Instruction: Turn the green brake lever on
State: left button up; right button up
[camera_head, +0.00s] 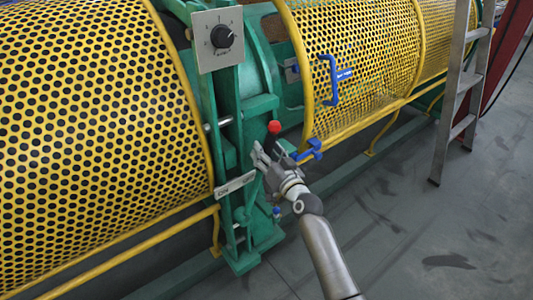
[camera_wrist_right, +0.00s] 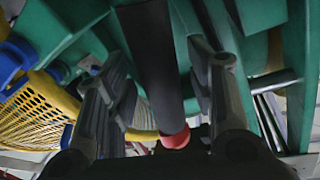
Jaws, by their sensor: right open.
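The brake lever (camera_head: 270,139) is a dark bar with a red knob on top, standing at the green frame in the middle of the head view. In the right wrist view the dark bar (camera_wrist_right: 150,60) runs down between my fingers, with the red knob (camera_wrist_right: 175,138) near the palm. My right gripper (camera_head: 267,156) is open at the lever, with one finger on each side of the bar (camera_wrist_right: 157,60). I cannot tell whether either finger touches it. The lower part of the lever is hidden by the gripper in the head view. My left gripper is not in view.
Yellow perforated guards (camera_head: 95,125) flank the green frame (camera_head: 233,235). A grey panel with a black rotary knob (camera_head: 221,37) is above left. Blue handles (camera_head: 330,82) are on the right guard. A ladder (camera_head: 461,85) stands right. The floor (camera_head: 430,225) at lower right is clear.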

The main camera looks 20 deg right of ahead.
jog(key=shift+w, duration=0.2)
grip_shut()
dwell(0.3)
